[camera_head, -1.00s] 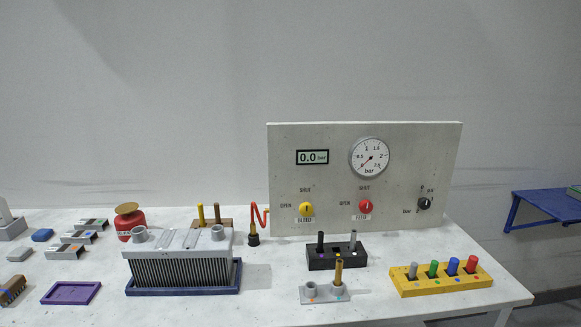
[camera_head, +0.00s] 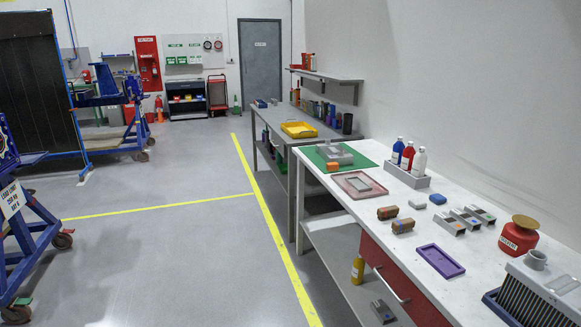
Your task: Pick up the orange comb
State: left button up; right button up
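I cannot make out an orange comb for certain. A small orange piece (camera_head: 333,166) lies on the green mat (camera_head: 372,150) at the far part of the white bench, beside a grey block; it is too small to tell its form. Two brown-orange blocks (camera_head: 387,212) lie nearer, at the bench's left edge. Neither of my grippers shows in the head view.
The white bench (camera_head: 470,289) runs along the right, with a pink tray (camera_head: 347,187), a purple tray (camera_head: 440,261), a bottle rack (camera_head: 407,178), a red canister (camera_head: 518,238) and a finned radiator (camera_head: 545,290). The grey floor (camera_head: 170,250) at left is open, with blue wheeled stands beyond.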

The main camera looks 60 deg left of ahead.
aim_at(332, 166)
jog(key=u, duration=1.55)
